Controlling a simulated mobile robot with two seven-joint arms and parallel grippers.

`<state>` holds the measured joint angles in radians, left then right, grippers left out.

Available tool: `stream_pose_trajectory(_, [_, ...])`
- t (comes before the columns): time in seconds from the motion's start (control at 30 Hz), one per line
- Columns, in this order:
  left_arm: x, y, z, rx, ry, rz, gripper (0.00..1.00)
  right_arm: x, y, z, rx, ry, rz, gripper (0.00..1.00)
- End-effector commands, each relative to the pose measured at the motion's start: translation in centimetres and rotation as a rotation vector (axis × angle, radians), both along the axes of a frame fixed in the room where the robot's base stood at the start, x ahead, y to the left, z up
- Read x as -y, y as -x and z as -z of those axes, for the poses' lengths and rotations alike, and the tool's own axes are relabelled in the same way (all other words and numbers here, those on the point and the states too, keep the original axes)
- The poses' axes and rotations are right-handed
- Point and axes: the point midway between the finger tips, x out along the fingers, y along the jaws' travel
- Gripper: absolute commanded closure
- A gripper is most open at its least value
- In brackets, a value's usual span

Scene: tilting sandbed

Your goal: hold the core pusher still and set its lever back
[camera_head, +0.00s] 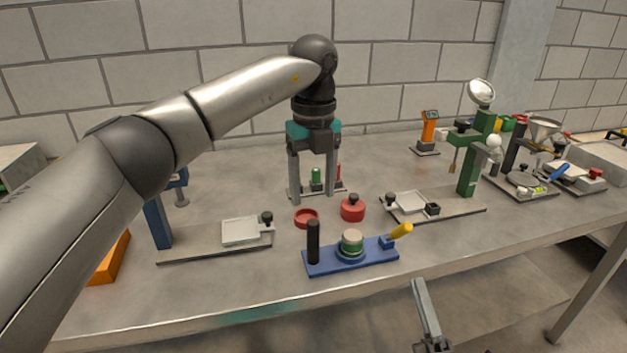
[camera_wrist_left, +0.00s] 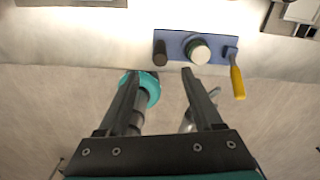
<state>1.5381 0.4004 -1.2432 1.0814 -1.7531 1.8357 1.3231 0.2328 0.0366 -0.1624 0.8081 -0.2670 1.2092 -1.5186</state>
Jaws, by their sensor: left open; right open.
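The core pusher is a blue base plate (camera_head: 318,264) near the table's front edge, with a black upright post (camera_head: 313,240) at its left and a pale round core on a green ring (camera_head: 351,242) in the middle. Its lever (camera_head: 402,231) has a yellow handle and sticks up and outward from a blue block at the right end. In the left wrist view the lever (camera_wrist_left: 237,80) reaches past the plate's near edge. My left gripper (camera_head: 314,198) is open and empty, above and apart from the pusher. My right gripper (camera_head: 425,308) is open, low in front of the table edge, partly cut off.
A red ring (camera_head: 306,218) and a red round piece with a black knob (camera_head: 352,208) lie behind the pusher. Flat stands with white trays (camera_head: 240,231) are at left and right. A green stand (camera_head: 482,150) rises at the right. The front table strip is clear.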

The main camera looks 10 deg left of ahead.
Motion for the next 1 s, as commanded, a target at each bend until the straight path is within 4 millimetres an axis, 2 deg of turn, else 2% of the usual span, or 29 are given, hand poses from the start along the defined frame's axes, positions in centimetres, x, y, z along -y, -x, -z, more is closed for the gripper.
stream_pose_trajectory(0.6, [0.0,0.1,11.6,-0.003,0.003,0.003,0.33,0.0,0.0,0.0,0.000,0.000,0.000,0.50])
stream_pose_trajectory(0.8, [0.0,0.0,13.7,0.000,0.004,0.002,0.33,0.0,0.0,0.0,0.000,0.000,0.000,0.50])
stream_pose_trajectory(1.0, [0.0,0.0,14.3,0.000,0.004,0.003,0.33,0.0,0.0,0.0,0.000,0.000,0.000,0.50])
